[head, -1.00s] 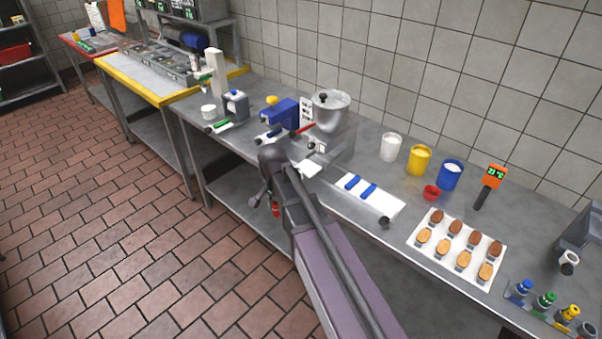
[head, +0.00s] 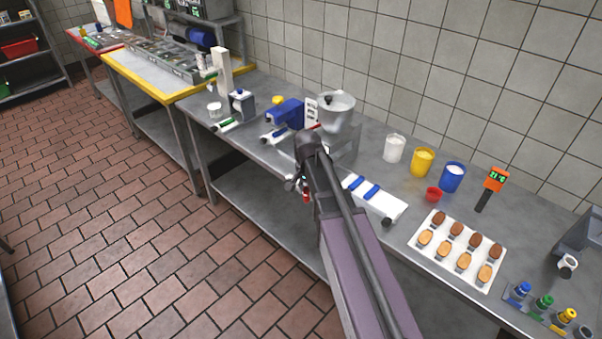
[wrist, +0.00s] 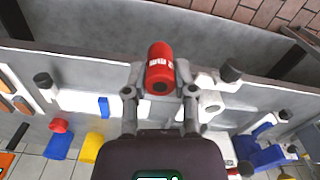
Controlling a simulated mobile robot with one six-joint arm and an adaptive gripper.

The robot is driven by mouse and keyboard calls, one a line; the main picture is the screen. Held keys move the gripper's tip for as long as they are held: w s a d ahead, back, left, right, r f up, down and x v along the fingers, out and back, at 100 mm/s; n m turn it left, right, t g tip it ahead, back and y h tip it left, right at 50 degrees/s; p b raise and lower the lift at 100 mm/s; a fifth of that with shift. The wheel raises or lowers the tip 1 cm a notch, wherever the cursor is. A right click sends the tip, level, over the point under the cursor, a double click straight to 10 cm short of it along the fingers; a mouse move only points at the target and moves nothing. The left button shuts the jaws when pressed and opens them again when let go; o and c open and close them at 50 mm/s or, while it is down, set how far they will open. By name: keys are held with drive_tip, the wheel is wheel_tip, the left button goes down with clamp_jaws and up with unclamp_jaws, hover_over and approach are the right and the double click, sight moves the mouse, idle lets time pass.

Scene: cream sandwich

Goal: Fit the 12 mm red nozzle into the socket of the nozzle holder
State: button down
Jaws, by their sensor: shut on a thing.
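The red nozzle (wrist: 160,62) is held between the two fingers of my gripper (wrist: 160,92) in the wrist view, with a dark round opening in its near end. In the head view the nozzle (head: 306,197) is a small red spot below my gripper (head: 304,186), at the front edge of the steel bench. A white part with a round opening (wrist: 210,103), which looks like the nozzle holder, is just right of the nozzle in the wrist view, apart from it. In the head view my arm hides this area below the hopper machine (head: 338,112).
A white board with blue strips (head: 375,203) lies right of my arm. White (head: 394,149), yellow (head: 422,163) and blue (head: 452,177) tubs stand behind it. A biscuit tray (head: 427,258) lies further right. A blue machine (head: 287,113) stands left. The floor in front is clear.

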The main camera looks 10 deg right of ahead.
drive_tip(key=d+r+p, duration=0.2)
drive_tip(key=d, duration=0.6)
drive_tip(key=shift+w+r, duration=0.3)
drive_tip(key=shift+w, duration=0.05)
drive_tip(key=w+a, duration=0.2)
drive_tip(key=w, duration=0.2)
drive_tip(key=w+a+f+b, duration=0.1)
drive_tip(key=w+a, duration=0.1)
drive_tip(key=w, duration=0.3)
drive_tip(key=w+a, duration=0.2)
drive_tip(key=w, duration=0.2)
drive_tip(key=shift+w+f, duration=0.15)
drive_tip(key=shift+w, duration=0.05)
drive_tip(key=shift+w, duration=0.1)
drive_tip(key=shift+w+a, duration=0.1)
drive_tip(key=shift+w, duration=0.15)
drive_tip(key=shift+w+a+f+b, duration=0.15)
drive_tip(key=shift+w+f+b, duration=0.1)
drive_tip(key=shift+f+b, duration=1.6)
drive_tip(key=shift+b, duration=0.2)
drive_tip(key=shift+f, duration=0.2)
